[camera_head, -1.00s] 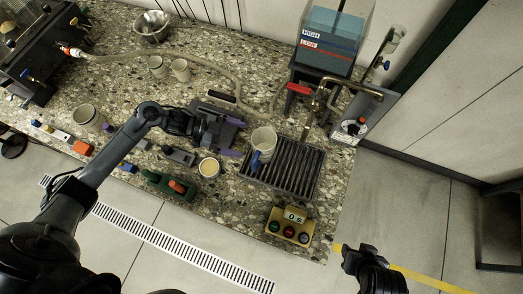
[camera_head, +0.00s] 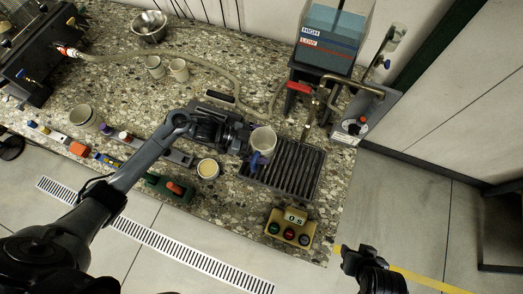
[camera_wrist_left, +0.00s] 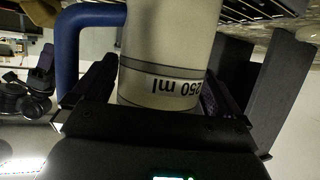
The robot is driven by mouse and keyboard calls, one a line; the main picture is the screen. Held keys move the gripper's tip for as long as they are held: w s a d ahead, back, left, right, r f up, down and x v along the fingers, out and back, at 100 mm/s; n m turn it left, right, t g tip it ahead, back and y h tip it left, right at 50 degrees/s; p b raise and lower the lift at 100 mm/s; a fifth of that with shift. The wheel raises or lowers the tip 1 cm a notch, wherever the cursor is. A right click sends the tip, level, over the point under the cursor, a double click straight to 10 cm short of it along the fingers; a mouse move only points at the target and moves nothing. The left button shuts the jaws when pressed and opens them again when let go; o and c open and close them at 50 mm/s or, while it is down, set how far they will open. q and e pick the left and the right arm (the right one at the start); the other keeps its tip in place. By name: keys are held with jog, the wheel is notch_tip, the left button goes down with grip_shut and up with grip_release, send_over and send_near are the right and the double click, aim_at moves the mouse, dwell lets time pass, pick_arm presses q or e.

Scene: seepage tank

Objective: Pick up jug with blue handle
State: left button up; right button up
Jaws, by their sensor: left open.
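The jug with the blue handle (camera_head: 263,141) stands on the black drain grate, at its left end. In the left wrist view the jug's body (camera_wrist_left: 165,50) is pale with a dark band and an upside-down "250 ml" mark, and its blue handle (camera_wrist_left: 68,50) is at the left. My left gripper (camera_head: 250,140) is at the jug's left side. Its open fingers lie on either side of the jug's body in the left wrist view; contact cannot be told. My right gripper (camera_head: 358,258) is off the counter's front right, far from the jug; its jaws are unclear.
The drain grate (camera_head: 298,170) lies under the tap (camera_head: 312,110). A cup with yellowish contents (camera_head: 208,169) stands left of the grate. A control box (camera_head: 290,227) with buttons is at the front right edge. Two cups (camera_head: 179,70) stand farther back.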

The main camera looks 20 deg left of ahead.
pick_arm(q)
jog(key=c, duration=0.8)
